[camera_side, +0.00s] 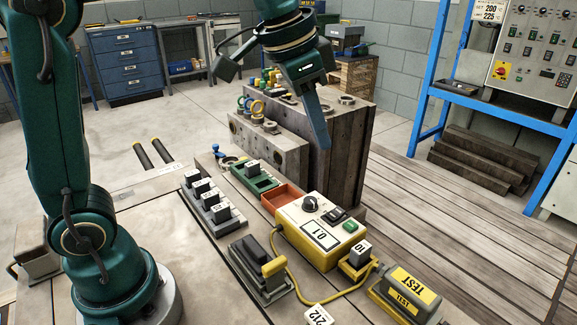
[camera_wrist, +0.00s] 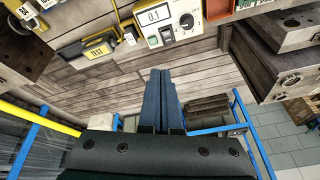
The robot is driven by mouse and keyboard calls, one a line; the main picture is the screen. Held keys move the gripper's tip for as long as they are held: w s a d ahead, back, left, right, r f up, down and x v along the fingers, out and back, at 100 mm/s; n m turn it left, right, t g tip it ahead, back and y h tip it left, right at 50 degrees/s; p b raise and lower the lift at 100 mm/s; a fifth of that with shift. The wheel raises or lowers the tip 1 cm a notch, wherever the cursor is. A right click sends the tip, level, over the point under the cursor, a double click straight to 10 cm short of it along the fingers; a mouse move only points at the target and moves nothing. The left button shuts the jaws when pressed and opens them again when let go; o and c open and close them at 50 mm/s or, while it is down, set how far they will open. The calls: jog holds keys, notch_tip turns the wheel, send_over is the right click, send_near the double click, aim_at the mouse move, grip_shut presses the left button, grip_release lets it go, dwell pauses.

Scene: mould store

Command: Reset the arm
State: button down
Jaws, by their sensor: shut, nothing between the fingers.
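My gripper (camera_side: 323,143) hangs from the raised arm in the upper middle of the side view, its blue-grey fingers pointing down and shut with nothing between them. The fingers appear in front of the large grey mould block (camera_side: 345,130); I cannot tell the gap between them. In the wrist view my gripper (camera_wrist: 161,72) shows as two blue-grey fingers side by side, over plank flooring. The yellow and white control box (camera_side: 320,230) stands on the bench below; it also shows at the top of the wrist view (camera_wrist: 167,20).
The bench carries a rack of numbered dark blocks (camera_side: 210,205), a green tray (camera_side: 253,180), a red tray (camera_side: 285,198), a yellow TEST block (camera_side: 408,290) and a yellow cable (camera_side: 300,290). A blue frame (camera_side: 432,90) with a control panel (camera_side: 535,55) stands right. Plank floor (camera_side: 430,220) is clear.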

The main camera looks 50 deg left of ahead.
jog(key=s+a+f+n, duration=0.1)
jog(key=s+f+n, duration=0.1)
jog(key=s, duration=0.5)
jog(key=s+a+f+n+t, duration=0.1)
jog(key=s+a+f+n, duration=0.1)
jog(key=s+f, duration=0.3)
jog(key=s, duration=0.2)
jog(key=shift+s+n+y, duration=0.35)
jog(key=shift+n+y, duration=0.05)
jog(key=c, duration=1.5)
grip_release()
jog(key=shift+c, duration=0.2)
